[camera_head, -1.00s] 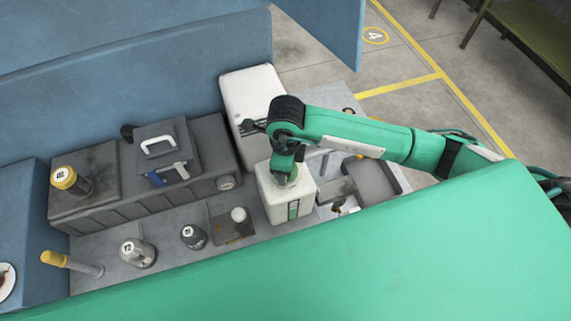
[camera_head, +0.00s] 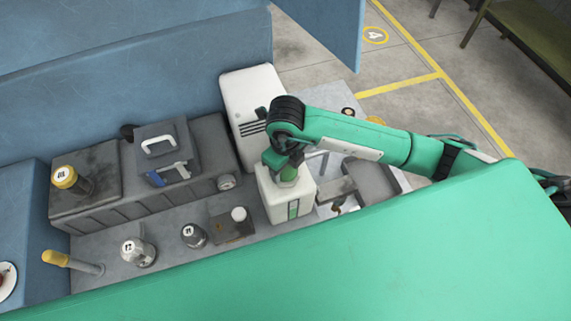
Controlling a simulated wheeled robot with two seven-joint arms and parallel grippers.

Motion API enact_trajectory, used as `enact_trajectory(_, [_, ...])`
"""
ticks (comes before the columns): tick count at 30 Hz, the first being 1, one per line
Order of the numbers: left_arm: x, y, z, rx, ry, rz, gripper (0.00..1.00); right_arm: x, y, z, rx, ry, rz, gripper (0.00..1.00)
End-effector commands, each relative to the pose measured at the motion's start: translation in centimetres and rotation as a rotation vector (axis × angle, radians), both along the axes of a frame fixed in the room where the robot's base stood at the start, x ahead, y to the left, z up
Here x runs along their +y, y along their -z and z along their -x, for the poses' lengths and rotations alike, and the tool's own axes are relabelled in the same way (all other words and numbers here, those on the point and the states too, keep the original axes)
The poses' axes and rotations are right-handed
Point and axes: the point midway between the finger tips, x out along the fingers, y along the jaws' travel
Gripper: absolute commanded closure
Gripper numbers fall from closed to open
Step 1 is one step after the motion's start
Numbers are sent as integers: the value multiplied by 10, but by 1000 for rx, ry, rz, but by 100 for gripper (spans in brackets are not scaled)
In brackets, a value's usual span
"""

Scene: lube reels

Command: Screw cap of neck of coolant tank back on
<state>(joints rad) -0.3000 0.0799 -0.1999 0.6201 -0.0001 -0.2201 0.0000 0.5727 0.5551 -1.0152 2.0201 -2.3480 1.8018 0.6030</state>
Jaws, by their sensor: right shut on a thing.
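The coolant tank (camera_head: 275,205) is a white box with a green level strip on its front, standing upright on the grey bench. My right gripper (camera_head: 288,176) comes down over the tank's top from the right arm. It is shut on the cap at the neck, a small greenish piece mostly covered by the gripper. The neck itself is hidden, so I cannot tell how the cap sits on it. My left gripper is not in view.
A white cabinet-like box (camera_head: 243,88) stands behind the tank. Grey trays (camera_head: 374,182) lie right. A green surface fills the front.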

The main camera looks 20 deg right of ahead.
Motion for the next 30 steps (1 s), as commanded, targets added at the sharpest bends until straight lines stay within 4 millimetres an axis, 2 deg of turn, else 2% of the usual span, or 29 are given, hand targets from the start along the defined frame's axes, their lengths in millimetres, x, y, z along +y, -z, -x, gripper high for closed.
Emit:
enact_trajectory(7, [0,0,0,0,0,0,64,0,1,0,2,33,1,69])
enact_trajectory(8, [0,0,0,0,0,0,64,0,1,1,2,33,1,40])
enact_trajectory(11, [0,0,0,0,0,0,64,0,1,0,1,32,1,20])
enact_trajectory(17, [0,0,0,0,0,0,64,0,0,0,1,32,1,18])
enact_trajectory(20, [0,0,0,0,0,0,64,0,0,0,0,31,0,4])
enact_trajectory(30, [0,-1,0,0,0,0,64,0,-2,0,0,31,0,4])
